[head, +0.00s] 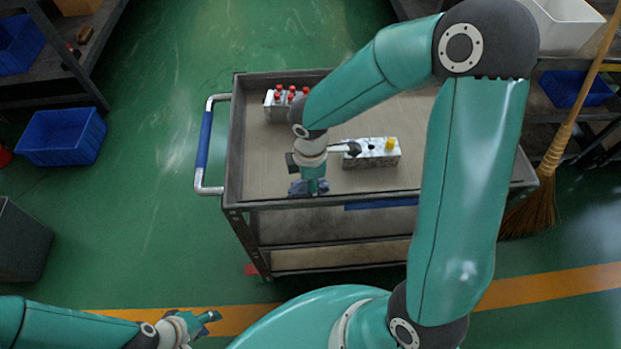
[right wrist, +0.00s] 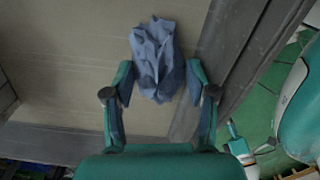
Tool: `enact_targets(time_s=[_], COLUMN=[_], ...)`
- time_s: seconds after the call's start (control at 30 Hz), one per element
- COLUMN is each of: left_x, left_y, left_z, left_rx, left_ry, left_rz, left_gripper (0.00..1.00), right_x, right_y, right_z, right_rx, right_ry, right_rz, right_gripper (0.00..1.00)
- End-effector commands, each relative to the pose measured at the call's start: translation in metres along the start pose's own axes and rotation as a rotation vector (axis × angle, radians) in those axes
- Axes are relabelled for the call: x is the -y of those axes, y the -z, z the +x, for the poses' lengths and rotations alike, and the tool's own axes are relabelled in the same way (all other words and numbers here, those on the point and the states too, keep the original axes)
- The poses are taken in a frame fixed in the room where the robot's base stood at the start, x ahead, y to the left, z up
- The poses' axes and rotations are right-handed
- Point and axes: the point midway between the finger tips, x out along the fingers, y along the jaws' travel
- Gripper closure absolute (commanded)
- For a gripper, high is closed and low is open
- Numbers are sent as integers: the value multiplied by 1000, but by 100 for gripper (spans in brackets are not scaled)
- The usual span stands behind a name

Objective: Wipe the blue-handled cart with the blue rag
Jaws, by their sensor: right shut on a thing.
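The blue-handled cart (head: 285,220) stands in front of me, with its blue handle (head: 204,140) on the left side. My right gripper (head: 310,187) is over the near edge of the cart's top, left of the middle. It is shut on the crumpled blue rag (right wrist: 157,60), which bulges out between the fingers over the beige top beside the dark rim. In the head view the rag is mostly hidden by the gripper. My left gripper (head: 208,317) is low at the bottom left, away from the cart, and looks empty; its finger gap is too small to judge.
On the cart top are a block with several red-topped pieces (head: 277,106) and a block with a yellow piece (head: 372,153). A broom (head: 540,190) stands right of the cart. A blue bin (head: 62,137) is on the floor at left. Floor left of the handle is clear.

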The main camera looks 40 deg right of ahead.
Motion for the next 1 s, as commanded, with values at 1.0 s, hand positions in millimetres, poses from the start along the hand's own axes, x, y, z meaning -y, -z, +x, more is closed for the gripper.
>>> enact_targets(time_s=[1.0], left_x=[-18], left_y=[0], left_z=[-48], left_rx=[0], left_ry=[0], left_rz=[0], left_gripper=[60], right_x=[4], right_y=[-1], right_z=[-58], right_rx=[5], right_ry=[15], right_rz=[-2], right_gripper=[72])
